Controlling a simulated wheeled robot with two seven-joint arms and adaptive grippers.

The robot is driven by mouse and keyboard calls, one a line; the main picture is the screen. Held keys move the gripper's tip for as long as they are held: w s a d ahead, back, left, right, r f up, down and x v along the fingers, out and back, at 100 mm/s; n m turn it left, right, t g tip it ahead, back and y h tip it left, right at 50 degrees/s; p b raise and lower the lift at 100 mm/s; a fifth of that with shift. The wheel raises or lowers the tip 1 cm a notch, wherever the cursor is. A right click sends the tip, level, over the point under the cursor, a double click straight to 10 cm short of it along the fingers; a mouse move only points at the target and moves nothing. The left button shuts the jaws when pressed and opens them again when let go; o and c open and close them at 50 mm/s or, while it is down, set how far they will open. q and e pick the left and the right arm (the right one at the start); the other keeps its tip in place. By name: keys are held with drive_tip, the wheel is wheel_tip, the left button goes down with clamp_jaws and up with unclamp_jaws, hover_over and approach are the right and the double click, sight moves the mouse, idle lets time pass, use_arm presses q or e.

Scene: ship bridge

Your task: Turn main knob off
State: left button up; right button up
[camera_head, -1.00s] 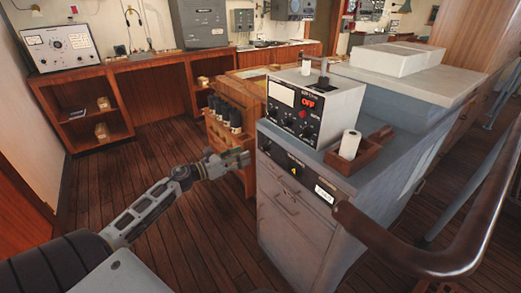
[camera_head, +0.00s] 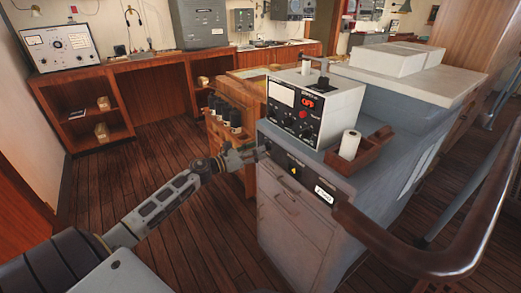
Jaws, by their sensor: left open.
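A grey box instrument (camera_head: 335,108) stands on the blue-grey cabinet (camera_head: 290,215). Its front has a white meter, a red display that seems to read OFF, a red button and black knobs (camera_head: 304,132). A black panel (camera_head: 310,180) runs along the cabinet's upper front, with a yellow triangle and a white label. My left gripper (camera_head: 256,154) is open at the left end of this panel, close to its face; I cannot tell whether it touches. The gripper partly covers that end, and I cannot make out which knob is the main one. My right gripper is not in view.
A brown handrail (camera_head: 410,250) curves across the right front. A wooden tray (camera_head: 370,154) with a white roll (camera_head: 349,145) sits on the cabinet top. Dark cylinders stand in a wooden rack (camera_head: 225,112) behind my gripper. The plank floor at left is clear.

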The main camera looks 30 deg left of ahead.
use_arm(q)
drive_tip(key=shift+x, duration=1.2)
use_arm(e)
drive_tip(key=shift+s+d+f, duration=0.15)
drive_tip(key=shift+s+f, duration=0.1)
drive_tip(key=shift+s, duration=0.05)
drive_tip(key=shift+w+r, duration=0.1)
use_arm(q)
drive_tip(key=shift+c, duration=1)
drive_tip(key=c, duration=0.8)
drive_tip(key=shift+c, duration=0.2)
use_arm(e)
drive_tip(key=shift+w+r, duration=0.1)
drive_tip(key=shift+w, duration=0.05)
